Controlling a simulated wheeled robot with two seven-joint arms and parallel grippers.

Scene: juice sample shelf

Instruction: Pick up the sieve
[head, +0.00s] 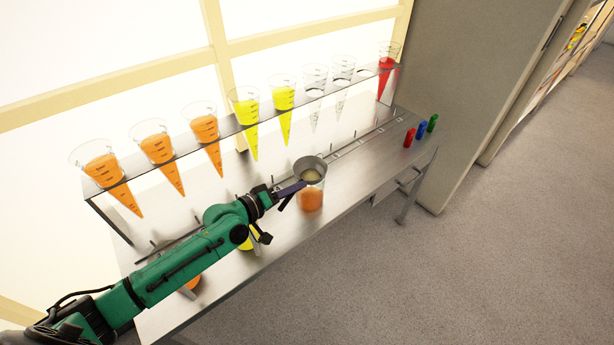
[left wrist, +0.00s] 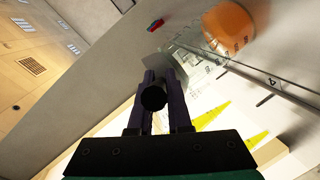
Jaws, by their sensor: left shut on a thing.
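The grey metal sieve (head: 311,164) shows in the head view at the middle of the table, with its round bowl facing up. My left gripper (head: 291,191) is shut on the sieve's handle. The bowl appears over or beside the rim of a clear beaker with orange contents (head: 310,200); I cannot tell if they touch. In the left wrist view, the fingers of my left gripper (left wrist: 158,92) are closed around the dark handle end, and part of the grey bowl (left wrist: 165,68) shows beyond them. My right gripper is not in view.
A metal rack (head: 236,126) along the window holds several cones with orange, yellow, clear and red contents. Red, blue and green small items (head: 421,131) stand at the table's far right. Other orange and yellow containers are partly hidden behind my left arm. The table's right front is clear.

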